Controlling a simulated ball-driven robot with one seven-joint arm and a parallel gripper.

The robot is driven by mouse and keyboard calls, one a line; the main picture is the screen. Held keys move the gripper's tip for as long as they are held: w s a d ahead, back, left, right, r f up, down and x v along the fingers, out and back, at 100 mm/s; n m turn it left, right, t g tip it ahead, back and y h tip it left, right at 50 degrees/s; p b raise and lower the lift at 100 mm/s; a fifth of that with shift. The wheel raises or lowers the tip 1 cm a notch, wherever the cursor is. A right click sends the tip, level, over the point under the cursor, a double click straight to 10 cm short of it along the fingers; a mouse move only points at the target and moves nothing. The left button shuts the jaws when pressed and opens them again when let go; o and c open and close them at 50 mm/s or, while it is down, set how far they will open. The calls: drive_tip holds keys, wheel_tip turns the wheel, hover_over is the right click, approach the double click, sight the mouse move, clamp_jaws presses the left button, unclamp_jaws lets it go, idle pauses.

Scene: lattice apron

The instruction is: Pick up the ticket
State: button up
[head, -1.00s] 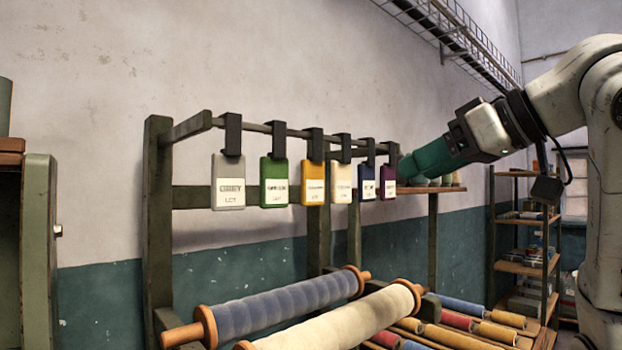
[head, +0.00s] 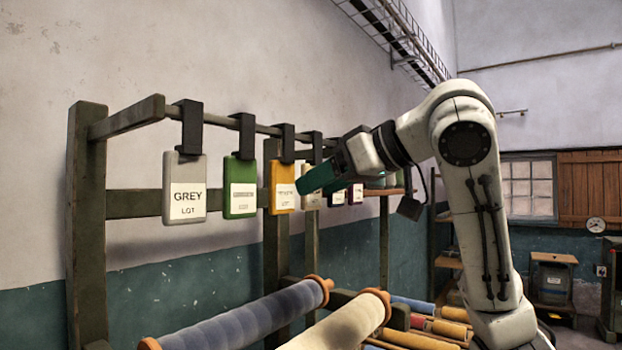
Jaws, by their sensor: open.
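Several tickets hang from black clips on a dark rail. Nearest is the grey ticket (head: 184,207), with a label reading GREY LOT. Beyond it hang the green ticket (head: 240,205), the yellow ticket (head: 282,173) and the cream ticket (head: 312,202). A blue ticket (head: 336,197) and a purple ticket (head: 356,193) show at the far end, partly covered by my gripper. My gripper (head: 304,183) is open, with teal fingers pointing left, and appears in front of the cream ticket beside the yellow one. I cannot tell whether it touches either. It holds no ticket that I can see.
A dark wooden frame (head: 87,225) carries the rail (head: 265,128). Below it lie a blue fabric roll (head: 246,318) and a cream fabric roll (head: 345,322), with smaller rolls behind. A wall stands behind the frame. Open floor is hardly visible.

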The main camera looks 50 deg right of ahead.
drive_tip(key=x, duration=0.4)
drive_tip(key=shift+w+a+r+p, duration=0.2)
drive_tip(key=shift+w+p, duration=0.2)
drive_tip(key=shift+c, duration=0.4)
drive_tip(key=c, duration=0.6)
